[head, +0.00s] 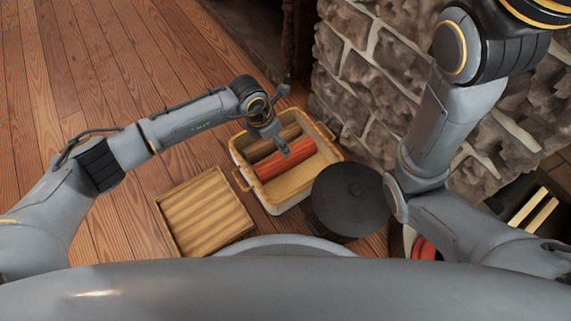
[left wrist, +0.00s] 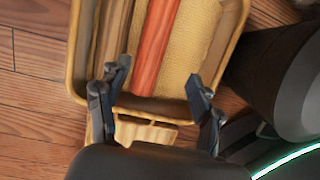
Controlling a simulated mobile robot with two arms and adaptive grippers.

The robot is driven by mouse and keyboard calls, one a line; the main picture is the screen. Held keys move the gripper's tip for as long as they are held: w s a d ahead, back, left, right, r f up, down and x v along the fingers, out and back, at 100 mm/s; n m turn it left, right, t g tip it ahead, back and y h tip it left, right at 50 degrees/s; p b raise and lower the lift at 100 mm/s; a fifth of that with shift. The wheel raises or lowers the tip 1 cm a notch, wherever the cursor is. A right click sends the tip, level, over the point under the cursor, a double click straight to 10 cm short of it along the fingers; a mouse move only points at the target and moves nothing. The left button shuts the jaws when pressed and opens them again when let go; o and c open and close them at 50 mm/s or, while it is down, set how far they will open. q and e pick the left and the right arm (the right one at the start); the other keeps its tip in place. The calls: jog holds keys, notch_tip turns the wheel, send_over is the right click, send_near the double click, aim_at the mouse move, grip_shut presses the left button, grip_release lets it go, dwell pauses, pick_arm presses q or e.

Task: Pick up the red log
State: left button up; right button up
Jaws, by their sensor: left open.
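The red log (head: 281,163) lies in a tan basket (head: 240,178) with side handles, beside brown logs (head: 262,147). My left gripper (head: 285,150) is above the basket, over the red log, and hides a small part of it. In the left wrist view the red log (left wrist: 156,42) runs up the picture between the two spread fingers of my left gripper (left wrist: 160,74). The gripper is open and holds nothing. Whether the fingers reach beside the log or are still above it, I cannot tell. My right arm is on the right; its gripper is out of view.
A black lidded pot (head: 347,198) stands close to the basket's right. A slatted wooden tray (head: 205,212) lies on the plank floor (head: 110,235) to the left. A stone wall (head: 375,90) rises behind the basket. Open floor lies at the upper left.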

aim_at(283, 157)
pick_arm(q)
jog(key=b+x, duration=0.2)
jog(key=x, duration=0.1)
jog(key=b+x, duration=0.2)
jog(key=x, duration=0.1)
jog(key=b+x, duration=0.2)
jog(key=shift+w+a+f, duration=0.25)
jog(key=shift+f, duration=0.2)
jog(key=b+x, duration=0.5)
jog(key=shift+s+a+f, duration=0.1)
jog(key=shift+a+f, duration=0.1)
jog(key=shift+a, duration=0.1)
jog(key=shift+r, duration=0.1)
jog(key=c, duration=1.2)
